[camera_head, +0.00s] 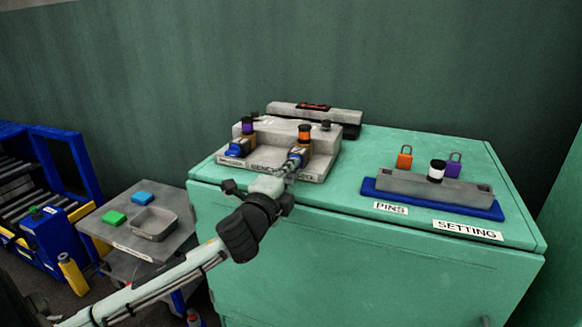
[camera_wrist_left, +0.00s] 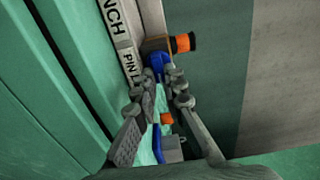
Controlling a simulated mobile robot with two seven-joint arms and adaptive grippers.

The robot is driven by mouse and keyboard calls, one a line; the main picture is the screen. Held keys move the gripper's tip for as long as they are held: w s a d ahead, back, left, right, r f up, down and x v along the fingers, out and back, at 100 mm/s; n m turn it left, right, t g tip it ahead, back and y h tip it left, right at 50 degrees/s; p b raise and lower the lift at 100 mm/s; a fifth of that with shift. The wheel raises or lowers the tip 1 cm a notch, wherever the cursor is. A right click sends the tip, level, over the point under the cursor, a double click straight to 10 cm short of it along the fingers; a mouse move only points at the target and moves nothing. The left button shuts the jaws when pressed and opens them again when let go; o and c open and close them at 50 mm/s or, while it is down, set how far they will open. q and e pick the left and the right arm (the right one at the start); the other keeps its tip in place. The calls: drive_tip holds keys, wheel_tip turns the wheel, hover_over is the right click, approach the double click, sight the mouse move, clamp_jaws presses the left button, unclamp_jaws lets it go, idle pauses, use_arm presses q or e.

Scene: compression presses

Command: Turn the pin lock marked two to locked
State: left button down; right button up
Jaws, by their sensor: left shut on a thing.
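A grey press bench fixture (camera_head: 273,158) stands on the green cabinet and carries two blue pin locks. The left lock (camera_head: 237,148) sits by a purple-capped pin (camera_head: 247,126). The right lock (camera_head: 296,153) sits by an orange-capped pin (camera_head: 304,133). My left gripper (camera_head: 289,169) reaches the right lock from the front and partly hides it. In the left wrist view the gripper (camera_wrist_left: 165,88) is shut on the blue part of this lock (camera_wrist_left: 156,62), just beside the orange-capped pin (camera_wrist_left: 182,43). The number marks are too small to read. My right gripper is out of view.
A grey cart (camera_head: 110,235) with a tray (camera_head: 153,224) stands lower left. The cabinet top between fixture and rack is clear.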

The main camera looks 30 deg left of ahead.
use_arm(q)
drive_tip(key=shift+r, duration=0.15)
drive_tip(key=c, duration=1.6)
unclamp_jaws()
drive_tip(key=v, duration=1.2)
